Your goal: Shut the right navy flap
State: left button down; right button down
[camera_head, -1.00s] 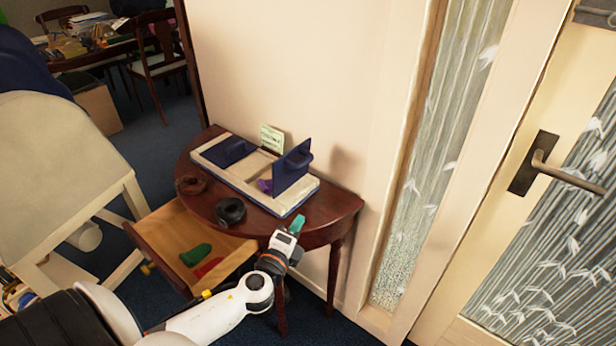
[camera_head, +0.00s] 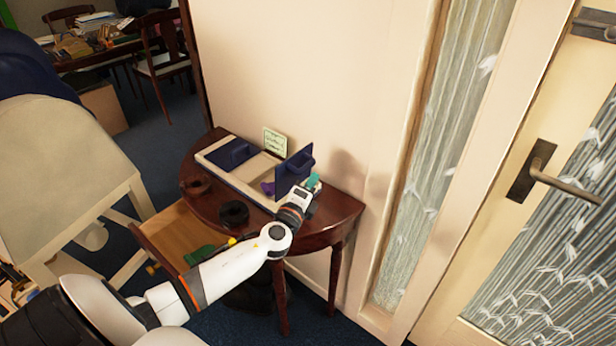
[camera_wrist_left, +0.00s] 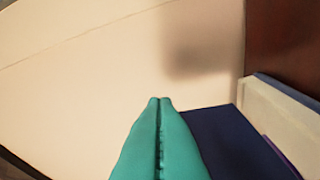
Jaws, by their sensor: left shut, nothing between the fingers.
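The right navy flap (camera_head: 294,170) stands upright on the right half of the cream box (camera_head: 215,162), with its handle on the right face. In the left wrist view the navy flap (camera_wrist_left: 232,142) lies just right of the fingers. The left navy flap (camera_head: 236,153) lies flat over the box's left part. A purple thing (camera_head: 268,188) sits in the box beside the upright flap. My left gripper (camera_head: 313,181) is shut and empty, just right of the upright flap; its teal fingertips (camera_wrist_left: 161,101) are pressed together. Whether they touch the flap I cannot tell. My right gripper is not in view.
The box stands on a dark half-round table (camera_head: 340,207) against the wall. A black ring (camera_head: 233,213) and a brown ring (camera_head: 196,185) lie in front of it. A small card (camera_head: 274,141) stands behind. The drawer (camera_head: 170,236) is open below, with a green thing (camera_head: 199,255) in it.

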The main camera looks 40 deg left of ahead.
aim_at(288, 160)
pick_arm(q)
jog(key=shift+a+r, duration=0.15)
jog(key=shift+a, duration=0.4)
jog(key=shift+a+r, duration=0.1)
jog(key=shift+w+a+r+n+g+p, duration=0.1)
jog(key=shift+a+r+n+g+p, duration=0.2)
jog(key=shift+a+r+n+p, duration=0.55)
jog(key=a+n+p, duration=0.2)
jog(key=a+r+n+g+p, duration=0.1)
jog(key=a+n, duration=0.1)
jog(key=shift+w+a+r+p, duration=0.15)
jog(key=shift+a+p, duration=0.2)
jog(key=shift+a, duration=0.05)
jog(key=a+f+n+h, duration=0.1)
jog(key=a+n, duration=0.2)
jog(key=a+f+n+g+p, duration=0.1)
jog(key=a+f+n, duration=0.1)
jog(key=a, duration=0.2)
jog(key=w+a+f+n+h, duration=0.1)
jog(key=a+f+n, duration=0.1)
jog(key=a+n, duration=0.1)
jog(key=shift+a+n+g+h, duration=0.3)
jog(key=shift+a+n+g, duration=0.05)
jog(key=shift+a+g, duration=0.1)
jog(key=shift+a+f+b, duration=0.75)
jog(key=shift+f+b, duration=0.1)
jog(key=shift+f, duration=0.05)
